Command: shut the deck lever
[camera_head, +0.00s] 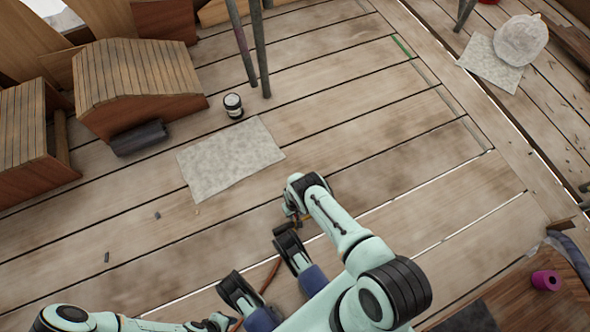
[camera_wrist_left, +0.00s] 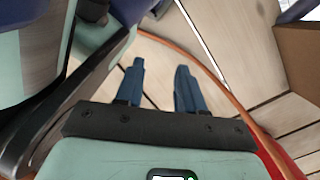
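I cannot make out a deck lever in either view. My left arm comes in low at the left edge of the head view, and its gripper is not clear there. In the left wrist view my left gripper (camera_wrist_left: 160,66) shows two blue fingers standing apart with nothing between them, so it is open. Wooden planks and a curved orange edge lie beyond the fingers. My right arm reaches up the middle of the head view and bends at a dark joint. Its gripper is hidden or too small to make out.
Plank deck (camera_head: 390,170) is mostly clear in the middle. A grey sheet (camera_head: 230,157) lies there near a small dark jar (camera_head: 233,106) and thin poles (camera_head: 262,50). Slatted wooden boxes (camera_head: 135,80) stand at upper left. A whitish bag (camera_head: 521,40) and a magenta spool (camera_head: 546,280) are at right.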

